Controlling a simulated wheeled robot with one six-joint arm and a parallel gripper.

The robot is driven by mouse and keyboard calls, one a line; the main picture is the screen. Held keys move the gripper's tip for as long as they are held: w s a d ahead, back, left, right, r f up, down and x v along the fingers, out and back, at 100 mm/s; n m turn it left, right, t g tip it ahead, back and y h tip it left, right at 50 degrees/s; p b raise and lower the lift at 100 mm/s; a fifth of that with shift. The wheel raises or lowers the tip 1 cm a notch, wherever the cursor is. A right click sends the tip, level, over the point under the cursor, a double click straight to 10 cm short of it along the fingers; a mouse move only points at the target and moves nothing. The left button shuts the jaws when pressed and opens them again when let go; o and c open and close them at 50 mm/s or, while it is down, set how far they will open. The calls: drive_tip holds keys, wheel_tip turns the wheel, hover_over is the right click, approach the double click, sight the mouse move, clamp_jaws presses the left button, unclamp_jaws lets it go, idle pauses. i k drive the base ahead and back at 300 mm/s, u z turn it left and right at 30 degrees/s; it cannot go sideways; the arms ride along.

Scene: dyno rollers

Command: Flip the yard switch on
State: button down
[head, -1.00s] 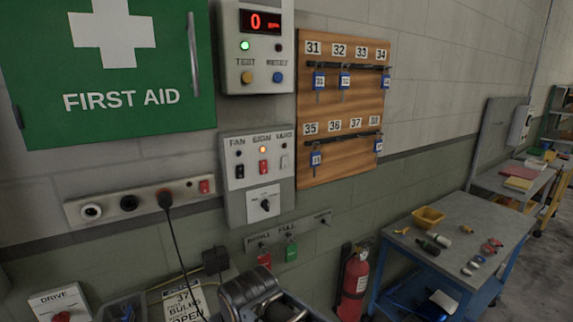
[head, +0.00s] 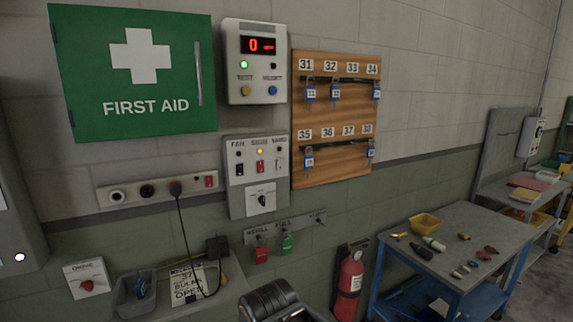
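The grey switch panel (head: 237,185) is on the wall in the middle of the head view. It has three small rockers in a row, labelled FAN, SIGN and YARD. The yard switch (head: 280,164) is the pale one on the right, and the lamp above it looks unlit. The red sign switch (head: 261,166) is in the middle under a lit orange lamp. The black fan switch (head: 240,169) is on the left under a dark lamp. The rockers' tilt is too small to tell.
A rotary knob (head: 262,200) sits below the switches. A TEST/RESET box (head: 247,90) is above, and a wooden key board (head: 333,165) is to the right. A socket strip (head: 205,192) with a hanging cord is to the left. A fire extinguisher (head: 348,280) stands below right.

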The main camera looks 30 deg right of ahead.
sight(279, 161)
drive_tip(key=z, duration=0.85)
drive_tip(key=i, duration=0.55)
drive_tip(key=u, duration=0.9)
